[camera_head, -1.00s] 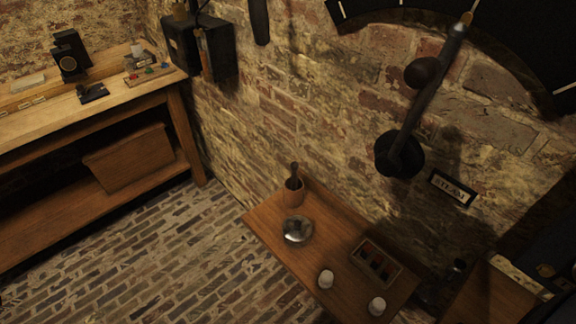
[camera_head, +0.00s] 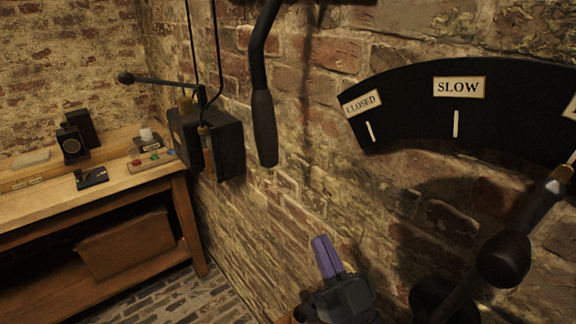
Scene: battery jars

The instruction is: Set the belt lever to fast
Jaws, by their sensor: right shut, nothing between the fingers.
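A black lever with a round ball knob (camera_head: 503,258) is mounted on the brick wall at the lower right. Its brass-banded tip points up and right, close to a white mark at the picture's right edge. The black arc-shaped scale (camera_head: 410,95) above it reads CLOSED and SLOW; a further label at the right edge is cut off. Another black lever with a thick grip (camera_head: 264,128) hangs down at top centre, its top out of view. I cannot tell which is the belt lever. My right gripper (camera_head: 325,255), with purple fingers, is shut and empty, below the hanging grip and left of the ball-knob lever.
A black wall box (camera_head: 207,140) with cables and a side lever (camera_head: 155,80) is left of the hanging grip. A wooden workbench (camera_head: 80,205) with small devices stands at the left. The wall in front of my right gripper is bare brick.

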